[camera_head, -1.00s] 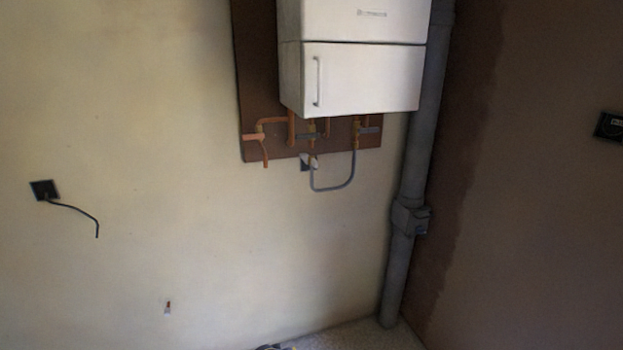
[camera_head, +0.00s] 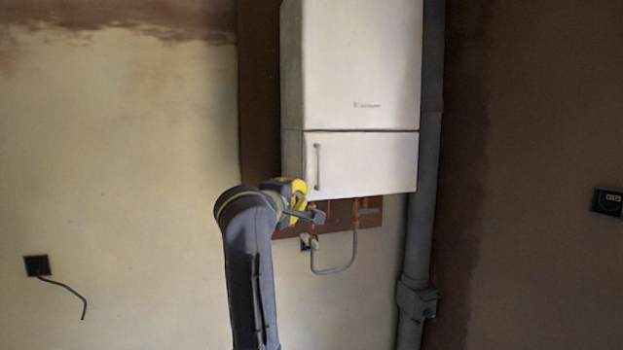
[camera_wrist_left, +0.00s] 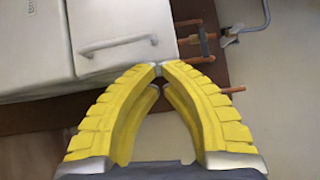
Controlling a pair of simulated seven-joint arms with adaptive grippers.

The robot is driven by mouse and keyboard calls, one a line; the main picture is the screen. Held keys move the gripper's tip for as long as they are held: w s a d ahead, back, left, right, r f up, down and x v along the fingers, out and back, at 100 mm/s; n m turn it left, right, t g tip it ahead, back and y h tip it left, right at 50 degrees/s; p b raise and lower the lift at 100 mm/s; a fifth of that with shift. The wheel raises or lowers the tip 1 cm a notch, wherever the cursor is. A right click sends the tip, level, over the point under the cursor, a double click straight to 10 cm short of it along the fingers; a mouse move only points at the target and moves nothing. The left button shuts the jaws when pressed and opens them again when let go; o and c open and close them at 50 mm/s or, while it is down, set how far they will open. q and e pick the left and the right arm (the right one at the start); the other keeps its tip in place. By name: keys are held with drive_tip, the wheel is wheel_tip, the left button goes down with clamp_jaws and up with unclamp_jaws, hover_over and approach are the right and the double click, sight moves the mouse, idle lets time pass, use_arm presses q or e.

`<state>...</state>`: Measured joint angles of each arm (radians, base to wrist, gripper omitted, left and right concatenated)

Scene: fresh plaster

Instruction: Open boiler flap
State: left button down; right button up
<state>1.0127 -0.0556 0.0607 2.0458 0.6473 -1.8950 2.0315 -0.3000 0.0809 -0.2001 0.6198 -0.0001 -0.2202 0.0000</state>
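The white boiler (camera_head: 352,65) hangs on the wall. Its lower flap (camera_head: 365,163) is closed, with a slim vertical handle (camera_head: 317,167) near its left edge. My left gripper (camera_head: 301,196), with yellow fingers, is just left of and below the handle. In the left wrist view, the flap (camera_wrist_left: 128,20) and handle (camera_wrist_left: 118,44) lie ahead, above and left of the fingertips. My right gripper is not in view.
Copper pipes with valves (camera_head: 356,210) and a grey looped hose (camera_head: 334,270) hang below the boiler. A large grey pipe (camera_head: 421,220) runs down its right side. A black wall socket with a loose cable (camera_head: 37,265) is far left.

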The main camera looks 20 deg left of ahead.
sight(310, 172)
use_arm(q)
wheel_tip(310, 172, up, 4)
drive_tip(key=s, duration=0.3)
drive_tip(key=shift+n+t, duration=0.4)
drive_tip(key=w, duration=1)
drive_tip(key=shift+w+d+r, duration=0.1)
drive_tip(key=shift+r, duration=0.1)
drive_tip(key=shift+d, duration=0.1)
